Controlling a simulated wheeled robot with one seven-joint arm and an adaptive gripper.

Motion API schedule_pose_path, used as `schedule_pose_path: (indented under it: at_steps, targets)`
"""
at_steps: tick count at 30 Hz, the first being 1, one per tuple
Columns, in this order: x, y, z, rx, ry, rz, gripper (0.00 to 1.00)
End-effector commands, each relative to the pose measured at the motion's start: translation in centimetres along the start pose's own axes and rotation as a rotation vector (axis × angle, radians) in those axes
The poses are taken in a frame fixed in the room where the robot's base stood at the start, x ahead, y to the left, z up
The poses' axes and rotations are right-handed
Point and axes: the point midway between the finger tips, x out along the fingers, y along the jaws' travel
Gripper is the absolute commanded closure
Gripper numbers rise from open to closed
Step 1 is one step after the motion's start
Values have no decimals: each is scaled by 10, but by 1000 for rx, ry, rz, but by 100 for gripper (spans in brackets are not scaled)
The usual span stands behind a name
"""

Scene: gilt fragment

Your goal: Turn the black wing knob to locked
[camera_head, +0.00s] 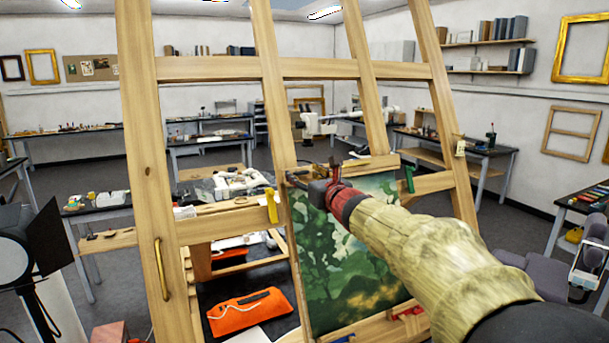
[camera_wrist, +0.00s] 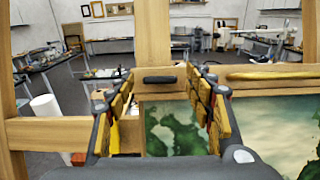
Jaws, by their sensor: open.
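The black wing knob (camera_wrist: 159,79) shows in the wrist view as a short dark bar lying level on the wooden easel (camera_wrist: 154,30), just above the painting's top edge. My gripper (camera_wrist: 160,76) is open, with one finger on each side of the knob and a gap at both ends. I cannot tell how far the fingertips reach past it. In the head view my gripper (camera_head: 318,184) is at the easel's middle post, above the painting (camera_head: 345,262). There the gripper largely hides the knob. I see no readable locked mark.
A yellow clamp (camera_head: 271,206) and a green clamp (camera_head: 409,178) sit beside the painting's upper edge. Easel posts and crossbars stand around my arm. An orange bag (camera_head: 238,313) lies low behind the easel. Worktables (camera_head: 210,143) stand farther back.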

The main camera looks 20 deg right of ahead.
Motion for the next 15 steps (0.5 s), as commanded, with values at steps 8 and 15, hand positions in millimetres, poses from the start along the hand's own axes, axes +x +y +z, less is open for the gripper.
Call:
schedule_pose_path:
  at_steps: [8, 15]
  targets:
    - [2, 0, 0, 0, 0, 0, 47]
    - [2, 0, 0, 0, 0, 0, 60]
